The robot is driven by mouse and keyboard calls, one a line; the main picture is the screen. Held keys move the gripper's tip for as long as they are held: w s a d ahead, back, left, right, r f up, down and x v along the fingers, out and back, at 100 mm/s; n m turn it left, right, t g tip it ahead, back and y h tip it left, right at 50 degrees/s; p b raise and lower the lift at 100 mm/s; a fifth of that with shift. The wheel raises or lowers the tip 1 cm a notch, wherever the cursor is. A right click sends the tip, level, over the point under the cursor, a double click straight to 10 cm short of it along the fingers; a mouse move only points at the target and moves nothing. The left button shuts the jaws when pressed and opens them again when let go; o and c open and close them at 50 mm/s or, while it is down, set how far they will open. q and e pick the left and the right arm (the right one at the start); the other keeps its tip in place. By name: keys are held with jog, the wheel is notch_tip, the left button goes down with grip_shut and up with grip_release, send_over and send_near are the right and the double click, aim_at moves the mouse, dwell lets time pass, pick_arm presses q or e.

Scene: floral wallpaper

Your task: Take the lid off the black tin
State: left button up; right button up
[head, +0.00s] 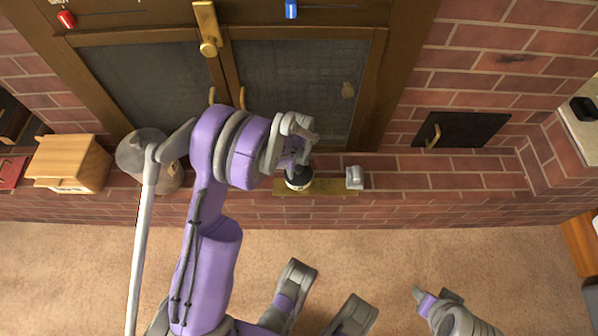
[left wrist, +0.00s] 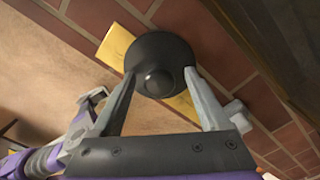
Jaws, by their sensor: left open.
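The black tin (head: 299,182) stands on a brass-coloured plate on the brick ledge; its dark top and pale side show in the head view. In the left wrist view its round black lid (left wrist: 165,52) with a rounded knob in the middle is seen from above. My left gripper (head: 302,163) is over the tin in the head view. In the left wrist view its open fingers (left wrist: 160,78) stand on either side of the lid's near edge, with the knob between them. I cannot tell whether they touch the lid.
The brass-coloured plate (head: 335,188) lies under the tin. A small grey object (head: 355,178) stands just right of the tin. A large grey vessel (head: 145,150) and a wooden box (head: 68,162) are at left. Cabinet doors (head: 295,85) rise behind.

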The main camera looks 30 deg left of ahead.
pick_arm(q)
grip_shut()
dwell(0.3)
jog(key=shift+s+d+r+p, duration=0.1)
jog(key=shift+s+r+p, duration=0.1)
jog(key=shift+r+p, duration=0.25)
notch_tip(320, 180, up, 7)
jog(key=shift+s+d+f+p, duration=0.1)
jog(key=shift+s+f+p, duration=0.05)
jog(key=shift+p, duration=0.95)
jog(key=s+d, duration=0.5)
jog(key=s, duration=0.3)
jog(key=s+d+p, duration=0.1)
jog(key=s+d, duration=0.4)
jog(key=s, duration=0.3)
jog(key=shift+s+f, duration=0.25)
jog(key=shift+f, duration=0.05)
notch_tip(320, 180, up, 5)
jog(key=p, duration=0.3)
jog(key=shift+p, duration=0.3)
